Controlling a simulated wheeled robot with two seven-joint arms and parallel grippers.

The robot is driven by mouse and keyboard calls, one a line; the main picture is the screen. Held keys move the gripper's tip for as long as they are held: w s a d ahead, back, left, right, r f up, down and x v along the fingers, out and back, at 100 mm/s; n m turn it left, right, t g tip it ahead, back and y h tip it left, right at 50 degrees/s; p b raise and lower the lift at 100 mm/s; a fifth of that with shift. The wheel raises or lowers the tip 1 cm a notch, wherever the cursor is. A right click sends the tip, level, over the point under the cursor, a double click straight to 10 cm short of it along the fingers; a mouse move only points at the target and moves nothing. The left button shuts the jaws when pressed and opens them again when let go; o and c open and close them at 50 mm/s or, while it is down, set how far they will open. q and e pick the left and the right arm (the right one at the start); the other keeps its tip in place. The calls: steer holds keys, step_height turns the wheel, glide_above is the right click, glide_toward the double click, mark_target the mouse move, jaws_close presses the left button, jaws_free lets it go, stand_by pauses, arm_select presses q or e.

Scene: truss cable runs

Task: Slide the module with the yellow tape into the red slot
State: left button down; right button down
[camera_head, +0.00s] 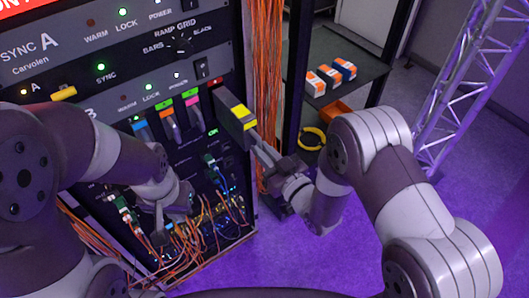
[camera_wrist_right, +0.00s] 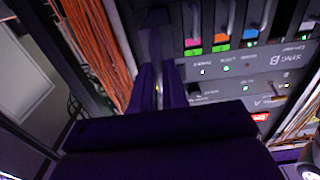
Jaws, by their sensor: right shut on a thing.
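The dark module with yellow tape (camera_head: 236,116) sticks out in front of the rack face in the head view, its far end close to a small red mark (camera_head: 222,82) at the slot row's right end. I cannot tell whether that end is inside the slot; the module hides the opening. My right gripper (camera_head: 262,152) is shut on the module's near end. In the right wrist view, the fingers (camera_wrist_right: 158,88) grip the dark module (camera_wrist_right: 156,38). My left gripper (camera_head: 163,222) hangs low by the rack's cables; its jaw state is unclear.
Loose cables (camera_head: 195,240) crowd the rack's bottom.

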mark_target(253, 141)
stand_by(0.4)
steer(key=shift+b+x, duration=0.7)
steer(key=shift+x, duration=1.55)
steer(key=shift+a, duration=0.1)
